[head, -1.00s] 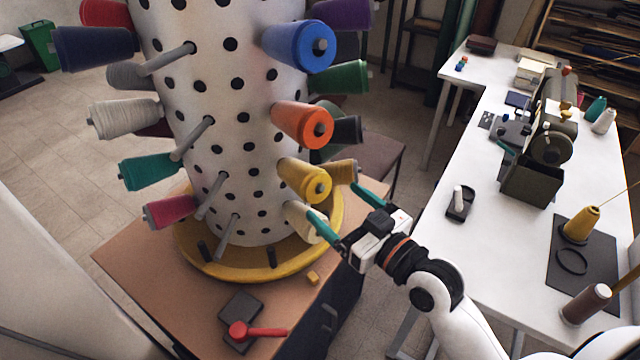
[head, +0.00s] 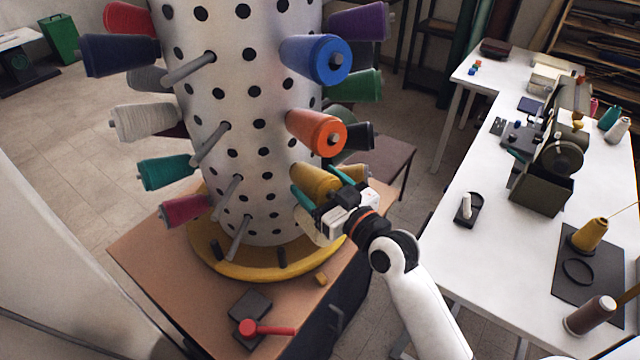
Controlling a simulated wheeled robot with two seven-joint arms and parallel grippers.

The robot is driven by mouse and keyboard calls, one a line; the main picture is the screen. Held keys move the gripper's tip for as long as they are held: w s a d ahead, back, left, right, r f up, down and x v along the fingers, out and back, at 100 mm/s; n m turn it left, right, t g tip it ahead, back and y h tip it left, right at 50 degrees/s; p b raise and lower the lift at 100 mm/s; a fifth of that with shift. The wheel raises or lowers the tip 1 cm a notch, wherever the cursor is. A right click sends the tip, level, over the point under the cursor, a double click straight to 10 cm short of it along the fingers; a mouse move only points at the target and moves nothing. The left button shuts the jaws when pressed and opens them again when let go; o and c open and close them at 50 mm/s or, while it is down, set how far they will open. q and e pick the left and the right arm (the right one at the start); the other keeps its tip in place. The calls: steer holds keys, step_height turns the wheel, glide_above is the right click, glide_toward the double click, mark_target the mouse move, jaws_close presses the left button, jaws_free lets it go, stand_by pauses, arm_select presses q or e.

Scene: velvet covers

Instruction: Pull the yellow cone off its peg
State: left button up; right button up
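The yellow cone (head: 314,178) sits on a peg low on the right side of the white pegged column (head: 250,110), below the orange cone (head: 318,130). My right gripper (head: 322,184) is at the cone's outer end, with one teal finger on its left side and the other on its right. The fingers look open around it, and whether they touch it cannot be told. The gripper body hides the cone's outer end and peg tip. My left gripper is not in view.
A cream cone (head: 308,226) is just below the gripper, partly hidden, and a tan cone (head: 356,172) is just behind it. A blue cone (head: 318,58) is above. The white table (head: 430,260) with sewing gear stands at right.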

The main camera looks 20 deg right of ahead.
mark_target(332, 190)
steer(key=c, duration=0.7)
steer(key=shift+s+d+r+p, duration=0.1)
steer(key=shift+s+r+p, duration=0.2)
steer(key=shift+p, duration=0.1)
steer(key=shift+p+v, duration=0.4)
steer(key=shift+v, duration=1)
steer(key=shift+r+p+v, duration=0.25)
steer(key=shift+r+v, duration=0.15)
steer(key=shift+v, duration=1.6)
steer(key=shift+r+p+v, duration=0.3)
steer(key=shift+r+v, duration=0.1)
steer(key=shift+v, duration=1.6)
steer(key=shift+r+p+v, duration=0.25)
steer(key=shift+r+v, duration=0.2)
steer(key=shift+v, duration=1.55)
